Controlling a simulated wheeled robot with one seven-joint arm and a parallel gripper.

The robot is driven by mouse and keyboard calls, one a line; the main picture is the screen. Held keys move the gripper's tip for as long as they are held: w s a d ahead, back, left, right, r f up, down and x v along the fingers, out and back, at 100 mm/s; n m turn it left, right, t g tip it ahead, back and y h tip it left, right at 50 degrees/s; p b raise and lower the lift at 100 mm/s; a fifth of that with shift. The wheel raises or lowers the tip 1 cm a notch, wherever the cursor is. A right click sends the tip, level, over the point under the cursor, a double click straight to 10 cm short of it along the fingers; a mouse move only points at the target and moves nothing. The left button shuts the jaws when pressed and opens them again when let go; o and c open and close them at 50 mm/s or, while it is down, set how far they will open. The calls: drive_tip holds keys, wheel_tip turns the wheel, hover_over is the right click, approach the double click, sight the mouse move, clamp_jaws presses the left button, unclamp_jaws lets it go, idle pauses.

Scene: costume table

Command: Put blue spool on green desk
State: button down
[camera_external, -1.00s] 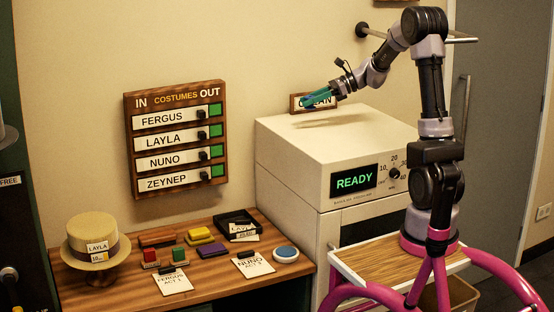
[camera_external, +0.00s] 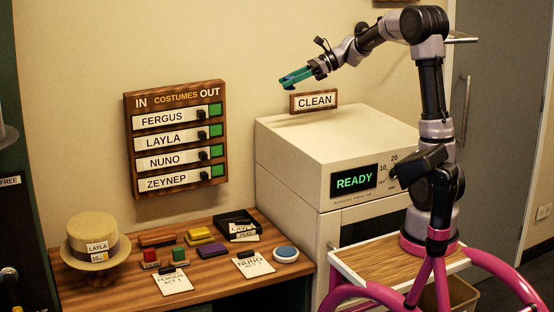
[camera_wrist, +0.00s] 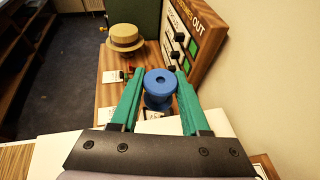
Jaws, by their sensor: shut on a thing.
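My gripper (camera_external: 292,79), with green fingers, is shut on the blue spool (camera_wrist: 160,84). In the wrist view the spool sits between the fingertips, with its round end and centre hole toward the camera. In the external view the gripper is in the air above the white machine's back left part, and only a small bit of blue shows at the fingertips. No desk with a green top is plain to see. The wooden table (camera_external: 215,272) at lower left has a brown top, and it also shows beyond the spool in the wrist view (camera_wrist: 112,95).
The white machine (camera_external: 300,135) carries a CLEAN sign (camera_external: 315,101) at its back. The table holds a straw hat (camera_external: 93,236), several coloured blocks, cards, a black tray (camera_external: 237,222) and a blue-and-white disc (camera_external: 286,254). A wooden name board (camera_external: 176,140) hangs on the wall.

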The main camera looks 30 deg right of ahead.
drive_tip(key=s+a+n+g, duration=0.2)
drive_tip(key=s+a, duration=0.1)
drive_tip(key=a, duration=0.7)
drive_tip(key=s+a+n+g, duration=0.2)
drive_tip(key=s+a, duration=0.1)
drive_tip(key=a, duration=0.8)
drive_tip(key=n+g, duration=0.2)
drive_tip(key=g, duration=0.1)
hover_over(207, 279)
drive_tip(key=f, duration=4.8)
drive_tip(key=shift+s+a+f, duration=0.2)
drive_tip(key=shift+f, duration=0.2)
drive_tip(key=shift+f, duration=0.15)
drive_tip(key=shift+c, duration=2.2)
unclamp_jaws()
drive_tip(key=shift+o, duration=0.3)
drive_tip(key=shift+w+d+r, duration=0.1)
drive_tip(key=shift+d+r, duration=0.1)
drive_tip(key=shift+r, duration=0.05)
drive_tip(key=v, duration=0.7)
